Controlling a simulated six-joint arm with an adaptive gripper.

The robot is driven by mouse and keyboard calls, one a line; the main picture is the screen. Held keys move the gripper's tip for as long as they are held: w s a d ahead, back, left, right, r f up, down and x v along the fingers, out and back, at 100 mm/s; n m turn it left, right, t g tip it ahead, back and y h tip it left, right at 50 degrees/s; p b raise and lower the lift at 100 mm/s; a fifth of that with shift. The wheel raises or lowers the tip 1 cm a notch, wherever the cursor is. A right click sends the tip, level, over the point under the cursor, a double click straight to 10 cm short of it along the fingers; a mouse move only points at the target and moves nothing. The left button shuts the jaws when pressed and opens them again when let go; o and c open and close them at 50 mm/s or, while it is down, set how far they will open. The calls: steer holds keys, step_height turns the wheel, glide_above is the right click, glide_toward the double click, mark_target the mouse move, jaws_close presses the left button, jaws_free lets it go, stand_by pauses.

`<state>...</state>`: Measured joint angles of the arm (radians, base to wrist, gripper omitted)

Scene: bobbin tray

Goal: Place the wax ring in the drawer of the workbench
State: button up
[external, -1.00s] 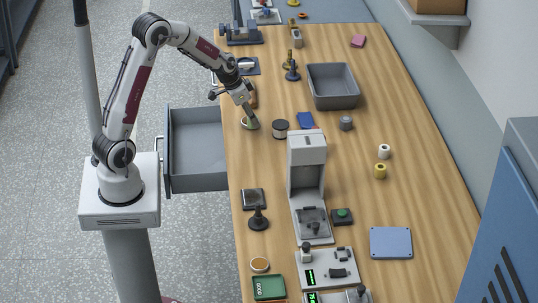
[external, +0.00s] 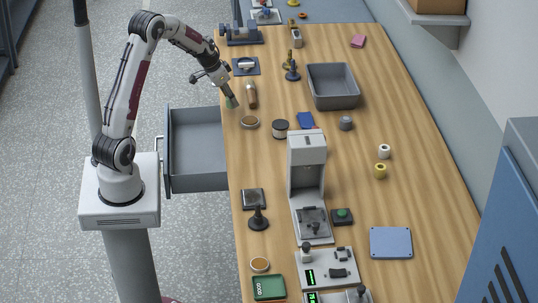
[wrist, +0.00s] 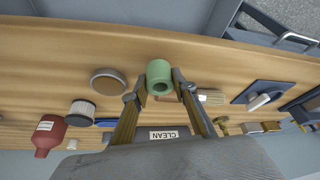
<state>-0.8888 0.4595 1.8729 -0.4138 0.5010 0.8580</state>
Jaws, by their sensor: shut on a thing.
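The wax ring (wrist: 160,76) is a short green cylinder with a hole through it. In the wrist view it sits between the fingertips of my gripper (wrist: 158,88), which is shut on it. In the external view my gripper (external: 232,100) is at the workbench's left edge, with the green ring (external: 229,103) partly hidden at its tips. The ring appears to be just above the bench top. The workbench's grey drawer (external: 200,152) is pulled open on the left side, below and nearer the camera than my gripper. Its visible floor is empty.
A round brown-topped tin (external: 250,122) and a brown-and-white tool (external: 252,97) lie close to my gripper. A grey bin (external: 333,86) stands behind. The bench edge runs beside the drawer.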

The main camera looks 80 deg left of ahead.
steer(key=s+a+n, duration=0.1)
steer(key=s+a, duration=0.5)
steer(key=a, duration=0.2)
steer(key=n+g+y, duration=0.1)
steer(key=n+y, duration=0.1)
steer(key=n, duration=0.3)
glide_above(218, 142)
steer(key=s, duration=0.1)
steer(key=f, duration=1.1)
steer(key=shift+s+f, duration=0.2)
steer(key=shift+f, duration=0.2)
steer(key=shift+w+d+f, duration=0.2)
steer(key=shift+d+f, duration=0.55)
steer(key=shift+f, duration=0.7)
steer(key=shift+f, duration=0.8)
steer(key=shift+f, duration=0.1)
steer(key=o, duration=1)
